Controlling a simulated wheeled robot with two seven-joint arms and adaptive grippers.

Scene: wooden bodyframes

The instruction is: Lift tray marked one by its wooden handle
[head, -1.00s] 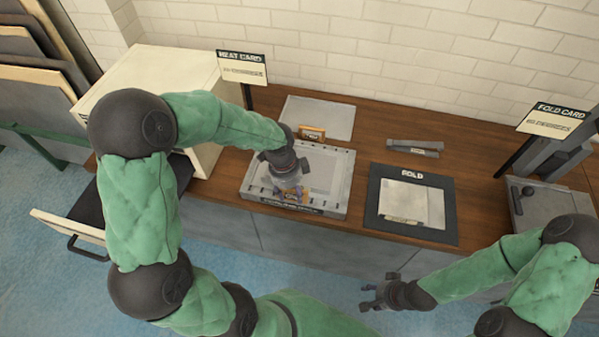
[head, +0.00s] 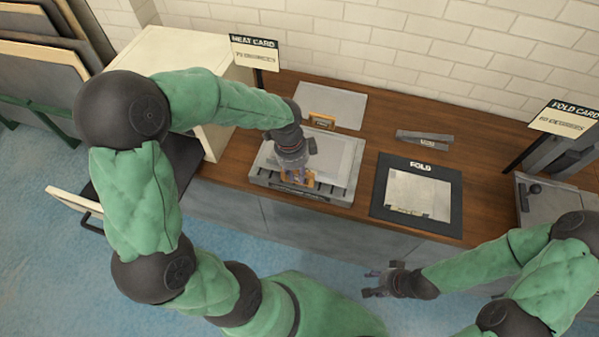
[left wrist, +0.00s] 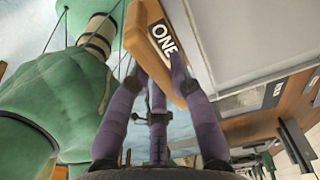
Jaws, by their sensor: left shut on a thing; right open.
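The tray marked ONE is a flat light-grey sheet (head: 335,155) with a wooden handle (head: 311,181) at its front edge. In the left wrist view the wooden handle (left wrist: 160,35) carries the label ONE, and the grey sheet extends to the right. My left gripper (head: 297,176) is shut on the handle, with its fingers around it. The sheet appears raised a little above the grey slotted frame (head: 341,197) on the counter. My right gripper (head: 373,283) is open and empty, in front of the counter and apart from the tray.
Another grey tray (head: 345,103) with a wooden handle lies behind. A dark board labelled FOLD (head: 450,207) lies to the right. A cream box (head: 165,60) stands left, with an open drawer (head: 68,200) below. Sign stands (head: 255,52) rise from the counter.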

